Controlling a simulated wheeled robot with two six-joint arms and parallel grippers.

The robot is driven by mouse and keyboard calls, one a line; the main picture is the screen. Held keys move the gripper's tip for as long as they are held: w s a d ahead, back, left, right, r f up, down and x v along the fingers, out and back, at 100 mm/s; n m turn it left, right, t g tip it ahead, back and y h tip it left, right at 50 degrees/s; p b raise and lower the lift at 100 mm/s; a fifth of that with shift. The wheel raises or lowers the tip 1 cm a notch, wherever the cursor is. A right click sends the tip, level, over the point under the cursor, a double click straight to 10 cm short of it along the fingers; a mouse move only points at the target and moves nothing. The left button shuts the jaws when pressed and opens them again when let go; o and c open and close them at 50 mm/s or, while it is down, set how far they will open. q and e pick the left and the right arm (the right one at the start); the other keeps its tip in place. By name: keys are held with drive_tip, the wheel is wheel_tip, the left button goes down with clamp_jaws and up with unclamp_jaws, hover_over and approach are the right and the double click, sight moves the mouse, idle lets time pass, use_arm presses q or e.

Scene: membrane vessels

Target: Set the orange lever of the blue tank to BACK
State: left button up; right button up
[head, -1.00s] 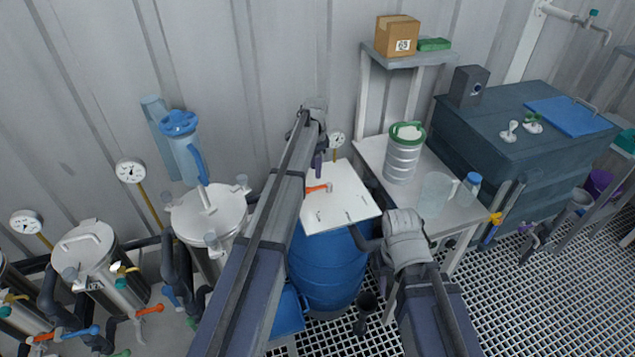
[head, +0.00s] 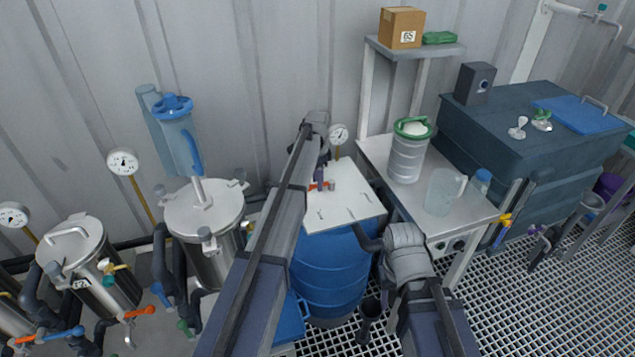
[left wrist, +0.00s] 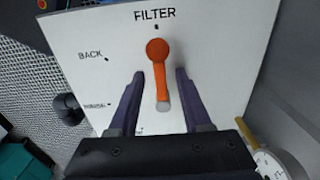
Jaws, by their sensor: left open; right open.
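The blue tank (head: 330,270) stands in the middle of the head view with a white panel (head: 345,207) on top. The orange lever (head: 314,187) on this panel is partly hidden by my left arm. In the left wrist view the lever (left wrist: 159,70) has its round end just below the FILTER mark. The BACK label (left wrist: 90,54) is to its left. My left gripper (head: 322,176) is open over the panel, its fingers (left wrist: 157,78) on either side of the lever with visible gaps. My right gripper (head: 362,238) is open and empty at the panel's front right corner.
A steel table (head: 450,208) with a green-lidded container (head: 407,155) and a clear jug (head: 440,192) stands right of the tank. A steel vessel (head: 203,215) stands to the left. A pressure gauge (head: 338,134) is behind the panel.

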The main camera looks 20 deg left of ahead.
use_arm(q)
clamp_jaws()
idle(1.3)
